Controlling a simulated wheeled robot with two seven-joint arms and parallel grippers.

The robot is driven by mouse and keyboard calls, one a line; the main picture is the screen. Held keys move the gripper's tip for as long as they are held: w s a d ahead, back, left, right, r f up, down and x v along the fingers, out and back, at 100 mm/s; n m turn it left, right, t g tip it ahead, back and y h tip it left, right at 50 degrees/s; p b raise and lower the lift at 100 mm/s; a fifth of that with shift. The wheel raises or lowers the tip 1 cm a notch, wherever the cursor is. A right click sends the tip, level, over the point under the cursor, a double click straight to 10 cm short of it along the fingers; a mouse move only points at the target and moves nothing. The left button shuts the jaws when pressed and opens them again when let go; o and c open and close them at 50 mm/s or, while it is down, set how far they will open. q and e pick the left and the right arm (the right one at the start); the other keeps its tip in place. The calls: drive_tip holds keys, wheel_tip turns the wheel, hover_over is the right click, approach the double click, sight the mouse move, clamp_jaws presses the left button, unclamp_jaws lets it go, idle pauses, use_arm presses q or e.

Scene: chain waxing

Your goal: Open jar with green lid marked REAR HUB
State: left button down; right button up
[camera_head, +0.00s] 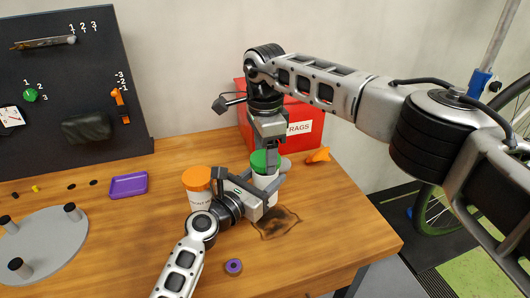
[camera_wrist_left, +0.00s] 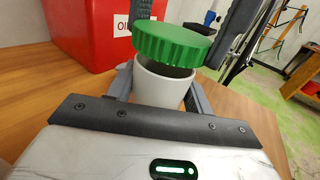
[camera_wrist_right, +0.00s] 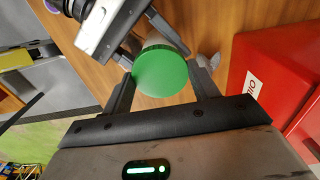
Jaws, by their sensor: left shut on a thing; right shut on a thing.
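The white jar (camera_head: 264,182) stands on the wooden table, with the green lid (camera_head: 260,163) at its mouth. In the left wrist view the lid (camera_wrist_left: 172,44) sits tilted above the jar body (camera_wrist_left: 162,86), with a dark gap between lid and rim. My left gripper (camera_head: 268,187) is shut around the jar body from the side. My right gripper (camera_head: 272,154) points down from above and is shut on the lid. In the right wrist view the lid (camera_wrist_right: 160,72) is between its fingers. No REAR HUB marking can be read.
A white jar with an orange lid (camera_head: 196,179) stands just left of my left gripper. A red rags bin (camera_head: 312,112) is close behind. A dark stained rag (camera_head: 278,222), a purple roll (camera_head: 233,267) and a purple tray (camera_head: 128,185) lie on the table.

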drive_tip(key=shift+r, duration=1.95)
use_arm(q)
drive_tip(key=c, duration=0.5)
unclamp_jaws()
